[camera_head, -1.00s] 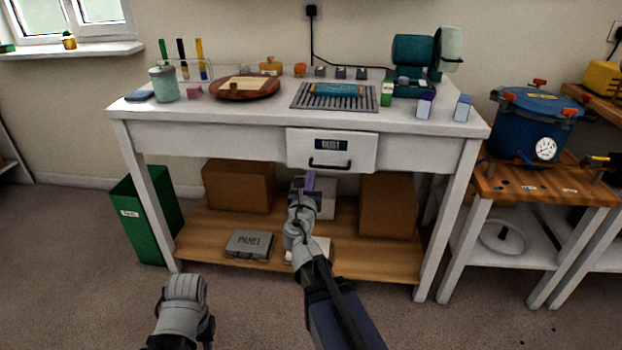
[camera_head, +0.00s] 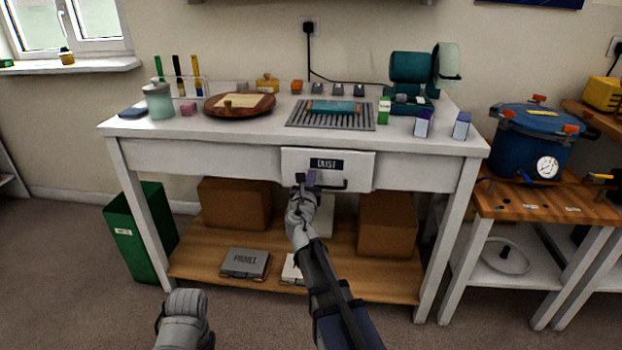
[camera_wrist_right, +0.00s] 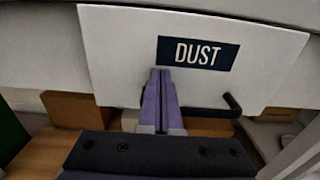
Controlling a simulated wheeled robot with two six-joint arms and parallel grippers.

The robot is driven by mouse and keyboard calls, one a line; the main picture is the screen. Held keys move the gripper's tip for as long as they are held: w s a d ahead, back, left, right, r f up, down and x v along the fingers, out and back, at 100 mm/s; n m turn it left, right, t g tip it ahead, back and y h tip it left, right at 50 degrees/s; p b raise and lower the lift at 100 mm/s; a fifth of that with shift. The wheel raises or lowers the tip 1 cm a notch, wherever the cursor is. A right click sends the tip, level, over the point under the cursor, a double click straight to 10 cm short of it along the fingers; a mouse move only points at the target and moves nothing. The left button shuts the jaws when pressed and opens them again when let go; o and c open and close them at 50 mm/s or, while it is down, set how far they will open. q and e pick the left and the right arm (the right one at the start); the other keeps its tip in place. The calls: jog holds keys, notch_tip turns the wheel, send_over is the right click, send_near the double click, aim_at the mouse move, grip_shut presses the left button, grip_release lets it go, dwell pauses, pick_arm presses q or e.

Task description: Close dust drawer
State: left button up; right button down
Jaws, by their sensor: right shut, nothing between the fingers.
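The dust drawer (camera_head: 357,164) is a white front with a dark DUST label and a black bar handle (camera_head: 335,184), under the white workbench top. It looks to stand a little proud of the bench's front rail. My right gripper (camera_head: 311,178) is shut and empty, with its purple fingertips at the lower left part of the drawer front. In the right wrist view, the drawer front (camera_wrist_right: 120,60) fills the upper picture, and the fingers (camera_wrist_right: 160,100) point at it just left of the label. Whether they touch it I cannot tell. Only part of my left arm shows at the bottom; its fingers are hidden.
The bench top (camera_head: 250,135) holds a grille (camera_head: 300,118), a round wooden board (camera_head: 215,110), a jar (camera_head: 158,100) and small blocks. Cardboard boxes (camera_head: 388,225) stand on the lower shelf. A green bin (camera_head: 140,230) is at left, a blue pressure pot (camera_head: 535,130) at right.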

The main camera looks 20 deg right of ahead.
aim_at(313, 168)
jog(key=x, duration=0.4)
jog(key=shift+w+d, duration=0.1)
jog(key=shift+w, duration=0.1)
jog(key=shift+r, duration=0.1)
jog(key=v, duration=1.5)
jog(key=shift+d, duration=0.1)
